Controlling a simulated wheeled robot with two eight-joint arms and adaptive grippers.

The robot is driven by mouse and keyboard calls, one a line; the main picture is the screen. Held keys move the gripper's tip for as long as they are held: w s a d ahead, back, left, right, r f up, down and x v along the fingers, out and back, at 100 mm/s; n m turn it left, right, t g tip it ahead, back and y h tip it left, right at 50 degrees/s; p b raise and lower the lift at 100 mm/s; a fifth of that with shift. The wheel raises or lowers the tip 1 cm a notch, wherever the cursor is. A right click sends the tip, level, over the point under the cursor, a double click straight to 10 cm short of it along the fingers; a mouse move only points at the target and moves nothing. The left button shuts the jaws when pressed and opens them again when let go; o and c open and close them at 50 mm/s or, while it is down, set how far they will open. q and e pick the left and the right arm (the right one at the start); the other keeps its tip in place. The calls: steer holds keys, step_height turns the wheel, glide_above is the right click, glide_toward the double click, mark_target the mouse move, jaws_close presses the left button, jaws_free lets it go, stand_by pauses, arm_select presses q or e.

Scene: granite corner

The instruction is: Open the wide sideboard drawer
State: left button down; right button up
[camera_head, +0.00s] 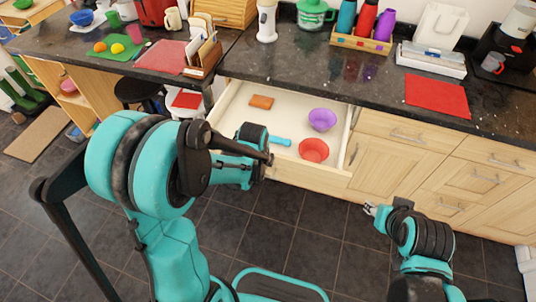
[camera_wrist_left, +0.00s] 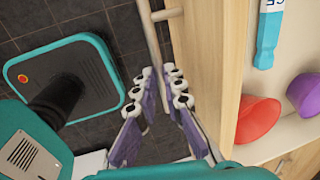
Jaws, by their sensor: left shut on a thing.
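The wide sideboard drawer (camera_head: 312,174) is pulled out, with its white inside showing. Its pale wooden front also shows in the left wrist view (camera_wrist_left: 214,60). In that view my left gripper (camera_wrist_left: 162,88) has its fingers on both sides of the metal bar handle (camera_wrist_left: 153,35) and is shut on it. In the head view my left arm hides the handle and the drawer's left front corner. My right gripper (camera_head: 371,209) hangs empty in front of the closed cabinets, to the right of the drawer; its jaw opening is too small to judge.
Inside the drawer are an orange-brown block (camera_head: 262,102), a purple bowl (camera_head: 322,119), a red bowl (camera_head: 313,150) and a blue item (camera_head: 281,141). The dark granite counter (camera_head: 300,62) above holds several kitchen things. A black stool (camera_head: 138,90) stands left.

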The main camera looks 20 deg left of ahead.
arm_select(q)
steer(key=s, duration=0.9)
steer(key=shift+s+a, duration=0.15)
steer(key=shift+a, duration=0.05)
steer(key=c, duration=1.9)
jaws_free()
steer(key=shift+r, duration=0.1)
steer(key=r, duration=0.4)
steer(key=s+r, duration=0.1)
steer(key=r, duration=0.2)
steer(key=s+r, duration=0.1)
steer(key=r, duration=0.3)
steer(key=shift+s+r, duration=0.2)
steer(key=shift+r, duration=0.1)
steer(key=r+n+t, duration=0.1)
steer(key=n, duration=0.5)
steer(key=r+n+t, duration=0.1)
steer(key=n+t, duration=0.1)
steer(key=n, duration=0.4)
steer(key=r+n+t, duration=0.2)
steer(key=n, duration=0.4)
steer(key=shift+w+a+r, duration=0.1)
steer(key=shift+w+a, duration=0.1)
